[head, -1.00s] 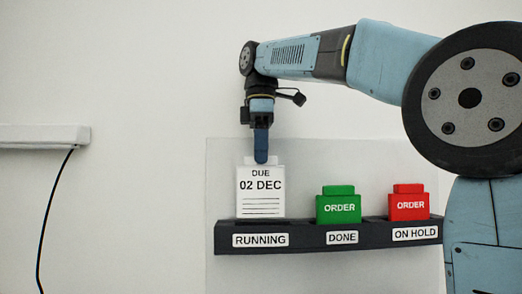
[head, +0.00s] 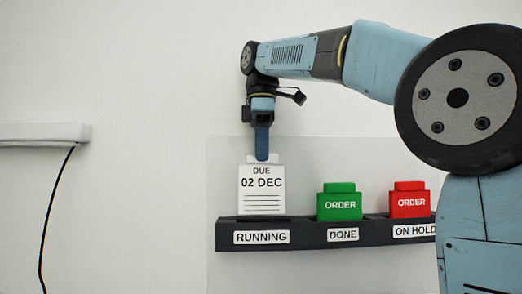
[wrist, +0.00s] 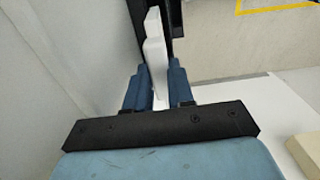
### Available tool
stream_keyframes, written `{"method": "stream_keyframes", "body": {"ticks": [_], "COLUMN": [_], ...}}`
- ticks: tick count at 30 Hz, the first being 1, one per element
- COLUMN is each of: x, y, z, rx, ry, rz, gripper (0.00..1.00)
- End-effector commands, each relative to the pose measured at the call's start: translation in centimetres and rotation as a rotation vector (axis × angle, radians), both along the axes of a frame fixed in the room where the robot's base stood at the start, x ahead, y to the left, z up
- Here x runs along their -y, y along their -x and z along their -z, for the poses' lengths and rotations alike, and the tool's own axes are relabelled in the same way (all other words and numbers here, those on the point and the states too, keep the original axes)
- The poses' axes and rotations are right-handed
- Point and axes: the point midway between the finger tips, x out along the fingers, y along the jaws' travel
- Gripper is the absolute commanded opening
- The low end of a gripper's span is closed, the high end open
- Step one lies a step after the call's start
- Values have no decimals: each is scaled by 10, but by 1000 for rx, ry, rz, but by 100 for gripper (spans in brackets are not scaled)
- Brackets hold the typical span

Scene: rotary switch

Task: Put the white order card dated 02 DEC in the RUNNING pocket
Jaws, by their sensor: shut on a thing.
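The white order card (head: 261,190), marked DUE 02 DEC, stands upright at the RUNNING pocket (head: 261,237) at the left end of the dark rack. Its lower edge meets the top of the pocket; how deep it sits I cannot tell. My gripper (head: 262,155) points down from above, its blue fingers at the card's top tab. In the wrist view the fingers (wrist: 153,90) are shut on the card (wrist: 156,62), one on each side of it.
A green ORDER card (head: 339,204) stands in the DONE pocket (head: 342,234). A red ORDER card (head: 409,202) stands in the ON HOLD pocket (head: 413,231), partly cut off by my arm. A white wall bar (head: 45,134) with a black cable is at far left. The wall between is bare.

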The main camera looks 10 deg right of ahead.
Motion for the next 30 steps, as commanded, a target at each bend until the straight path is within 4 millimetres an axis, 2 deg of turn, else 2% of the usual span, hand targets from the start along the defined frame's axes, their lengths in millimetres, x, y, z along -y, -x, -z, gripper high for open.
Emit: {"method": "stream_keyframes", "body": {"ticks": [22,23,30], "x": [0,0,-1], "y": [0,0,0], "z": [18,18,18], "rx": [0,0,0], "ry": [0,0,0], "rz": [0,0,-1], "gripper": [2,23,46]}}
